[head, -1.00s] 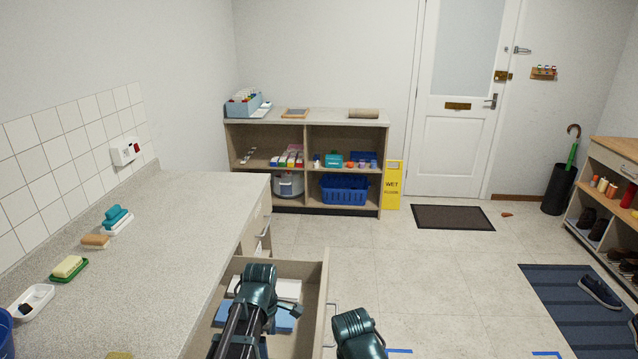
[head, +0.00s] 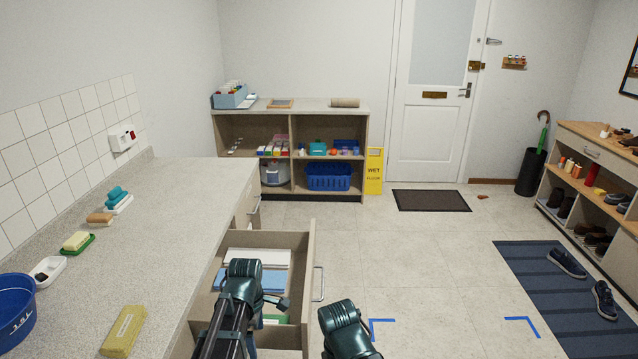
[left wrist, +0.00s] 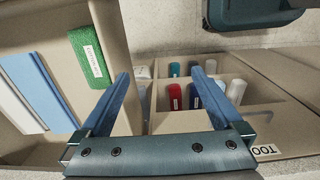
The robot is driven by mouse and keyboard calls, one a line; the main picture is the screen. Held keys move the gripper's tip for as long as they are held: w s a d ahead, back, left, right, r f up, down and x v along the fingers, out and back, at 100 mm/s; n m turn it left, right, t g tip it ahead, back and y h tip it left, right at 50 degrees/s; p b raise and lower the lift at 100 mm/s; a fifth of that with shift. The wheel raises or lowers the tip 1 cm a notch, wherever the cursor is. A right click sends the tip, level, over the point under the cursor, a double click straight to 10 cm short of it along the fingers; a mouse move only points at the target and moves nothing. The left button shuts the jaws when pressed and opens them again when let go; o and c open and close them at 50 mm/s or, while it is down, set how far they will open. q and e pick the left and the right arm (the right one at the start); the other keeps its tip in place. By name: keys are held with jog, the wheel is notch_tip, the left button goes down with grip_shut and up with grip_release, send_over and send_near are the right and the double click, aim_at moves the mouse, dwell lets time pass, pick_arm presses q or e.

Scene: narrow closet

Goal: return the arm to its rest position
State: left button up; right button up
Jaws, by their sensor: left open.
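My left gripper (left wrist: 160,76) shows in the left wrist view with its two blue fingers spread apart and nothing between them. Beyond the fingers is a divided compartment (left wrist: 262,94) holding several bottles with red, white and blue parts. To its left lie a green labelled item (left wrist: 90,57) and blue and white flat items. In the head view my left arm (head: 243,290) reaches over the near part of the open drawer (head: 311,262); its gripper is hidden there. My right arm (head: 345,330) shows at the bottom edge, right of the drawer; its gripper is out of view.
Open shelves (head: 290,110) stand at the back. The striped mat (head: 550,310) lies right; the floor between it and the drawer is clear.

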pick_arm(q)
jog(key=s+d+m, duration=0.5)
jog(key=s+m, duration=0.1)
jog(key=m, duration=0.4)
jog(key=s+d+r+m+y+p, duration=0.1)
jog(key=s+d+m, duration=0.4)
jog(key=m, duration=0.6)
jog(key=shift+s, duration=1.1)
